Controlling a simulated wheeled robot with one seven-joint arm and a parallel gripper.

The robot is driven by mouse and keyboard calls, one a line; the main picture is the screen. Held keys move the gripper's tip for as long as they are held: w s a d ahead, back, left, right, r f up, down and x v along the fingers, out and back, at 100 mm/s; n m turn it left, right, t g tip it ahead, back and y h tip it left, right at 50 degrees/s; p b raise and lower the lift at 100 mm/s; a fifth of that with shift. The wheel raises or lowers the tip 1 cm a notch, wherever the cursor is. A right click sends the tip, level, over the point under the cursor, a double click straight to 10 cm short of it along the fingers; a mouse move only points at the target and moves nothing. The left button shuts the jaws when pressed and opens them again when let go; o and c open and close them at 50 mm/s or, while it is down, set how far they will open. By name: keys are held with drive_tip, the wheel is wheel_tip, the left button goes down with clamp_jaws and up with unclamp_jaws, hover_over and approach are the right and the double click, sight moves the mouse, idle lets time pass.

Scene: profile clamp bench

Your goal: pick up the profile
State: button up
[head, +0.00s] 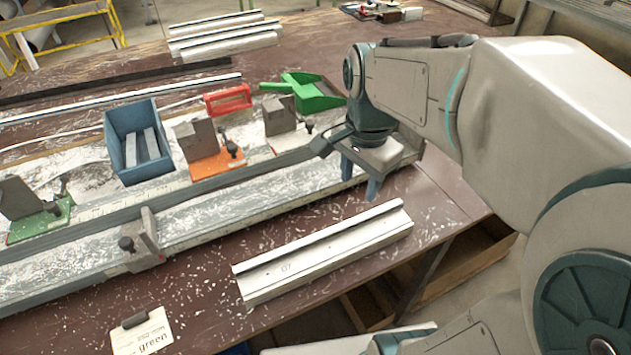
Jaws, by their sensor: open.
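A pale metal profile (325,250) with a lengthwise groove and a small marking like "07" lies near the front edge of the bench. It runs slantwise from lower left to upper right. My gripper (359,184) is open and empty, with its fingers pointing down. In the picture it is just above the right half of the profile, apart from it and seemingly over the rail side of the bench. Its height above the bench is hard to judge.
A long rail with a stop (141,240) runs behind the profile. Behind it are clamps on green (40,218), orange (215,163) and whitish bases, a blue bin (138,145), a red-handled tool (228,98) and a green dustpan (312,97). A "green" card (142,335) lies front left.

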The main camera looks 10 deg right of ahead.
drive_tip(key=w+f+m, duration=0.2)
drive_tip(key=m, duration=0.1)
drive_tip(key=b, duration=0.1)
hover_over(347, 222)
drive_tip(key=shift+g, duration=0.3)
drive_tip(key=f, duration=0.8)
drive_tip(key=shift+s+d, duration=0.1)
drive_tip(key=shift+s, duration=0.3)
drive_tip(key=shift+w+f, duration=0.2)
drive_tip(key=shift+f, duration=1.1)
drive_tip(key=shift+w+f, duration=0.15)
drive_tip(key=shift+f, duration=1.15)
clamp_jaws()
drive_tip(key=shift+r, duration=0.1)
